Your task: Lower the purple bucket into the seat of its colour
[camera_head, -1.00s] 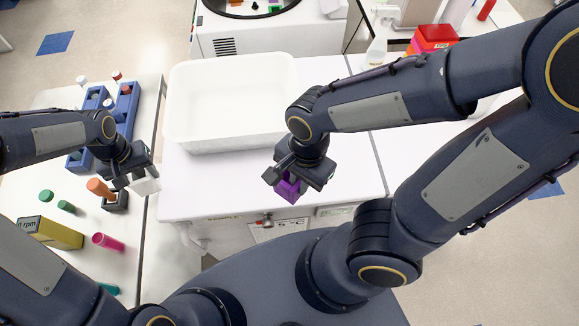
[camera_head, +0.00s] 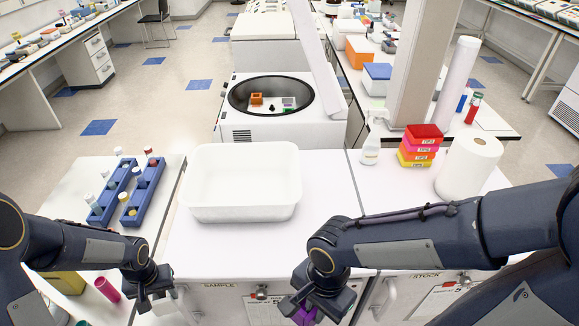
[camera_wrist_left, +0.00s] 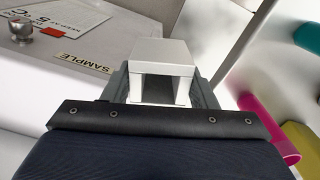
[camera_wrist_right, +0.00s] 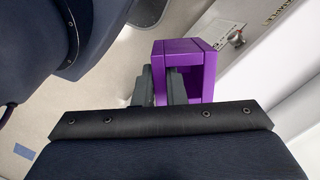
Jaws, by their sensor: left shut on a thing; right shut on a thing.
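The purple bucket (camera_wrist_right: 207,55) is an open box-like frame. My right gripper (camera_wrist_right: 163,88) is shut on one side wall of it. In the head view the bucket (camera_head: 303,313) shows at the bottom edge, partly hidden by the right gripper (camera_head: 318,300). My left gripper (camera_head: 153,299) is shut on a white bucket (camera_wrist_left: 163,57), held in front of the bench's left side. The open centrifuge (camera_head: 235,120) stands behind the bench. I cannot make out a purple seat.
A large white tub (camera_head: 240,211) stands on the bench between my arms and the centrifuge. A spray bottle (camera_head: 371,142), coloured boxes (camera_head: 419,146) and a paper roll (camera_head: 468,168) stand right. Blue racks (camera_head: 146,182) are left.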

